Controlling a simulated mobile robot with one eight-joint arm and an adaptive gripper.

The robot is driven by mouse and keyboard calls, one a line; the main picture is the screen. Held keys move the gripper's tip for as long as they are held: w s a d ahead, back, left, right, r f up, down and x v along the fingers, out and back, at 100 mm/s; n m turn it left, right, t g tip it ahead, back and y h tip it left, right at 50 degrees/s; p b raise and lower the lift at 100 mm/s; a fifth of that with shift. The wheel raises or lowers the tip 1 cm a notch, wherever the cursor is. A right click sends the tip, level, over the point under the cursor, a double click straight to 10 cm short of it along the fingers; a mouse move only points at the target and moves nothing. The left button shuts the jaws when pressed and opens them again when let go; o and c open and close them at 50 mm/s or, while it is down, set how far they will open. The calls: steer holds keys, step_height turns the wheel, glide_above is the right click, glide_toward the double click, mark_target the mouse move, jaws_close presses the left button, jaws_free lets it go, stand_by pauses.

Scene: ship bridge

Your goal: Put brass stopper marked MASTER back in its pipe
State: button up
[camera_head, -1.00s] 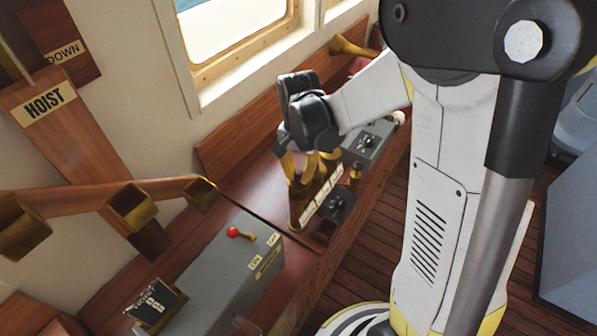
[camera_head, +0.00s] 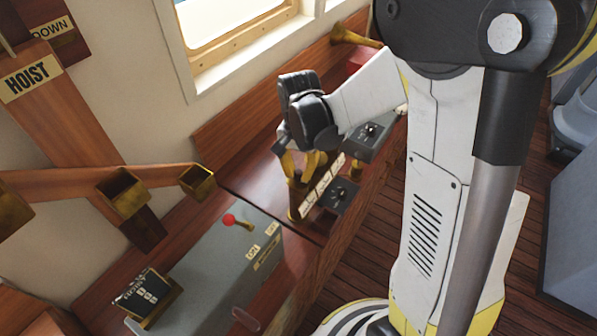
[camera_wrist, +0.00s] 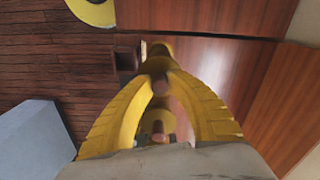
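My gripper (camera_head: 301,172) points down over the wooden counter, close to a short brass pipe (camera_head: 296,198) beside a row of cream label plates (camera_head: 322,188). In the wrist view, the yellow fingers of my gripper (camera_wrist: 160,76) converge with a narrow gap. A brass stopper (camera_wrist: 160,88) with a round copper-coloured end shows between them, seemingly held. A rounded brass piece (camera_wrist: 159,48) shows just beyond the tips. Another round brass end (camera_wrist: 158,136) shows nearer the wrist. No MASTER marking is readable, and I cannot tell whether the stopper touches a pipe.
A small dark box (camera_head: 341,196) and a grey control box (camera_head: 368,138) stand beside the plates. A grey console with a red-knobbed lever (camera_head: 230,220) is at lower left. A wooden arm with brass square cups (camera_head: 122,193) reaches in from the left. A brass horn (camera_head: 352,38) is behind.

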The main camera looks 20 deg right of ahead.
steer(key=shift+o, duration=1.3)
step_height(320, 180, up, 12)
steer(key=s+f+n+t+b, duration=0.2)
steer(key=s+n+t+b, duration=0.4)
steer(key=s, duration=0.6)
steer(key=shift+s+f+n+t, duration=0.4)
steer(key=shift+n+t, duration=0.1)
steer(key=shift+n, duration=0.6)
